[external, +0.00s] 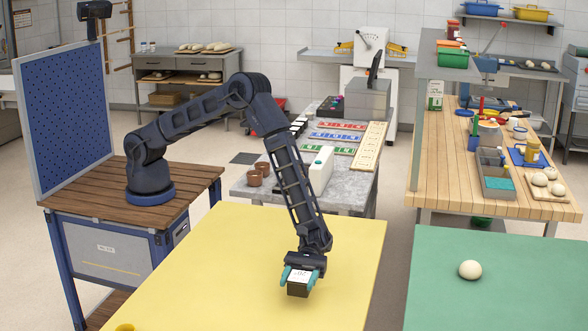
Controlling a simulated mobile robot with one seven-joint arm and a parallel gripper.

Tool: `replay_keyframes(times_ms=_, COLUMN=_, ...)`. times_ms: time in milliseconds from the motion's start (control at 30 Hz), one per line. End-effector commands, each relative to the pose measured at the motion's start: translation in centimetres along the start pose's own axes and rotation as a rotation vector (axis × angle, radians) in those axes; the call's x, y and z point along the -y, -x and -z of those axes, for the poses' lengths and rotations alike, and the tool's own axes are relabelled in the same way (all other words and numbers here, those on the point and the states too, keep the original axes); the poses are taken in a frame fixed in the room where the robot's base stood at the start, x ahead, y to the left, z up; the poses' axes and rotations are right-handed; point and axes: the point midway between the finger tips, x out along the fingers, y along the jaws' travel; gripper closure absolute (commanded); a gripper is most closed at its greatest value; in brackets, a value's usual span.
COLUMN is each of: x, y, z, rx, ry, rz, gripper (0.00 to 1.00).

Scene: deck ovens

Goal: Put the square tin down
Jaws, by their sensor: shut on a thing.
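My gripper (301,277) is over the yellow table (228,262), pointing down. Its teal fingers are shut on the square tin (298,290), a small dark box with a white, printed top. The tin is upright and close to the table surface; I cannot tell whether it touches it. The fingers cover parts of its left and right sides.
The yellow table is mostly bare, with a yellow round thing (124,328) at its front left edge. A green table (500,290) with a pale ball (470,269) stands to the right, across a gap. A grey table (240,184) with brown pots and panels stands behind.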

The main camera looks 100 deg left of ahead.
Motion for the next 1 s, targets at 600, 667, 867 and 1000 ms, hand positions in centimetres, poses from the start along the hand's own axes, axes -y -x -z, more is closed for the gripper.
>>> replay_keyframes(times_ms=600, x=0.0, y=0.0, z=3.8, rx=0.000, ry=0.000, rz=0.001, gripper=0.74)
replay_keyframes(times_ms=667, x=0.0, y=0.0, z=4.0, rx=0.000, ry=0.000, rz=0.001, gripper=0.74)
replay_keyframes(times_ms=867, x=0.1, y=0.0, z=4.0, rx=0.000, ry=0.000, rz=0.001, gripper=0.24)
replay_keyframes(times_ms=1000, x=0.1, y=0.0, z=4.0, rx=0.000, ry=0.000, rz=0.001, gripper=0.24)
